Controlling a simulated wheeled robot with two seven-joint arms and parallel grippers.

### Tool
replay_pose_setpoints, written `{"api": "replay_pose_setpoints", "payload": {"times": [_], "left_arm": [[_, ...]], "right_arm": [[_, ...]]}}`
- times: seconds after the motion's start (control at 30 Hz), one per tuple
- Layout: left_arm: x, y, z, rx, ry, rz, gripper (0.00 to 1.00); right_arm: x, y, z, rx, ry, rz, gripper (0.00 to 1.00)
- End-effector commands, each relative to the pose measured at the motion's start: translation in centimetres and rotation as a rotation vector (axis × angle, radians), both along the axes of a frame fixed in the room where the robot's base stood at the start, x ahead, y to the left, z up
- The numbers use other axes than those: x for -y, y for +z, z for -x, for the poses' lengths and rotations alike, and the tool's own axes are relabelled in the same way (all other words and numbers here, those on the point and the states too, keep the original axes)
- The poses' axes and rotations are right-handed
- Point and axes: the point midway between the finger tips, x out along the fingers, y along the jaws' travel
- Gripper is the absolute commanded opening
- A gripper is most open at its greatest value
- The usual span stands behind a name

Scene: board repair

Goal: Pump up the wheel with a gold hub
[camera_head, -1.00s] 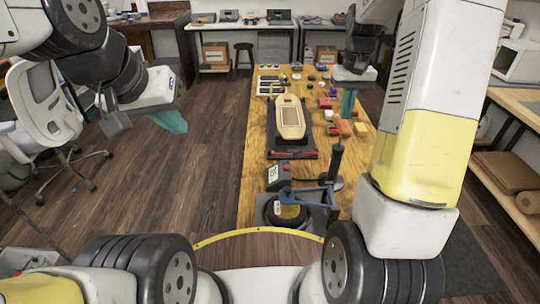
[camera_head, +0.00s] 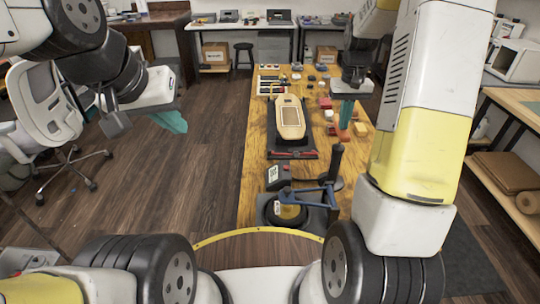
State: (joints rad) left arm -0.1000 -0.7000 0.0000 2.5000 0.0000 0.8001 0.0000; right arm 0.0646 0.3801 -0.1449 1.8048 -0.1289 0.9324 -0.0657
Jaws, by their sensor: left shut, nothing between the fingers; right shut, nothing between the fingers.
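A dark round wheel-like part with a yellow-gold centre (camera_head: 289,212) sits at the near end of the wooden bench. A blue clamp-like arm (camera_head: 303,194) reaches over it and partly hides it. A black upright handle (camera_head: 334,165) stands at the right end of this arm; I cannot tell whether it is the pump. My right gripper (camera_head: 346,120) is shut and empty, pointing down over the right side of the bench, beyond the black handle. My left gripper (camera_head: 172,122) is shut and empty over the floor, left of the bench.
A tan board (camera_head: 290,118) lies on a black stand mid-bench. A dark box with a white label (camera_head: 278,178) is in front of it. Red and orange blocks (camera_head: 343,133) lie near my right gripper. Small parts crowd the far end. A chair (camera_head: 45,110) stands at left.

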Motion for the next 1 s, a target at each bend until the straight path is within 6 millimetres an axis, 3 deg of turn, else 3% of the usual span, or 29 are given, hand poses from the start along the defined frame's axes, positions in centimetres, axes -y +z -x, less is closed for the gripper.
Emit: {"api": "replay_pose_setpoints", "payload": {"times": [0.57,0.73,1.0], "left_arm": [[0.0,0.0,0.0,0.0,0.0,0.0,0.0],[0.0,0.0,0.0,0.0,0.0,0.0,0.0],[0.0,0.0,0.0,0.0,0.0,0.0,0.0]], "right_arm": [[0.0,-4.2,0.1,-0.004,0.0,0.0,0.0],[0.0,-3.7,0.0,0.0,0.0,0.0,0.0],[0.0,-1.0,0.0,0.002,0.0,0.0,0.0]]}}
